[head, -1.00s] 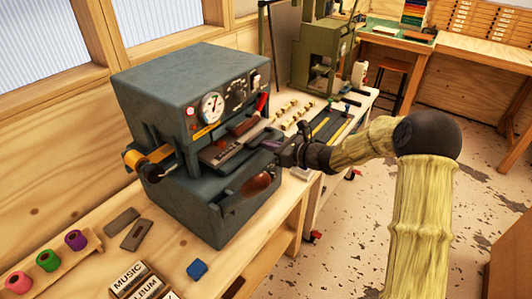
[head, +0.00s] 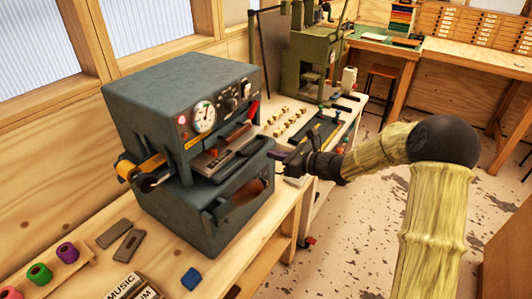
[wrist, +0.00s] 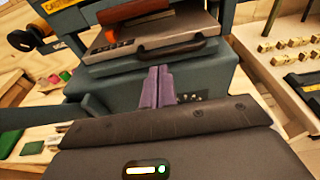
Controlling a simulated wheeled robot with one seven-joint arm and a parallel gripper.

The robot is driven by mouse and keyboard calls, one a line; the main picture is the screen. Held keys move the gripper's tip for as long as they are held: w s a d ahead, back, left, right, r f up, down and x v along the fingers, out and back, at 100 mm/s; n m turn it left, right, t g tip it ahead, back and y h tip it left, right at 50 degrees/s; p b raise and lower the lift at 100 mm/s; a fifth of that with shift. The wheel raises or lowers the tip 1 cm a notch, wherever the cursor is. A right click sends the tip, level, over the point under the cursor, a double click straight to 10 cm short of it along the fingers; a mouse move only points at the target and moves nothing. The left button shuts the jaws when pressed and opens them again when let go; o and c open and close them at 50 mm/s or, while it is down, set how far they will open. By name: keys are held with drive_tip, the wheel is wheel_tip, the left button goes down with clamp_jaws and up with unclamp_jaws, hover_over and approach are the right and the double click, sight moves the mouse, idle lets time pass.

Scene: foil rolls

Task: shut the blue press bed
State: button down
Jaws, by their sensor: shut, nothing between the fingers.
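The blue-grey press (head: 180,95) stands on the wooden bench, with a gauge and knobs on its upper front. Its bed (head: 215,165), a flat metal plate, shows in the opening below the gauge and appears to stick out a little. In the wrist view the bed (wrist: 120,42) carries a reddish-brown bar and a dark handle (wrist: 172,50) at its front edge. My gripper (head: 276,155) is shut and empty near the right front of the press. Its purple fingers (wrist: 157,85) appear just below the handle in the wrist view; whether they touch the press I cannot tell.
A tray of small brass pieces (head: 287,122) and a green machine (head: 315,60) stand behind the press on the bench. Foil rolls (head: 52,262), grey plates and a blue block (head: 191,278) lie in front.

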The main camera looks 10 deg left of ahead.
drive_tip(key=b+v, duration=0.1)
drive_tip(key=v, duration=0.7)
drive_tip(key=shift+s+d, duration=0.2)
drive_tip(key=shift+d, duration=0.1)
drive_tip(key=shift+w+f, duration=0.1)
drive_tip(key=s+f+n+g+h+p, duration=0.1)
drive_tip(key=s+f+n+g+h, duration=0.3)
drive_tip(key=s+n, duration=0.45)
drive_tip(key=s+d+n+h+p, duration=0.2)
drive_tip(key=s+d+n+h, duration=0.8)
drive_tip(key=s+d+n, duration=0.3)
drive_tip(key=s+n, duration=0.1)
drive_tip(key=s, duration=0.2)
drive_tip(key=shift+r+n+p, duration=0.3)
drive_tip(key=shift+r+n, duration=0.05)
drive_tip(key=shift+r, duration=0.05)
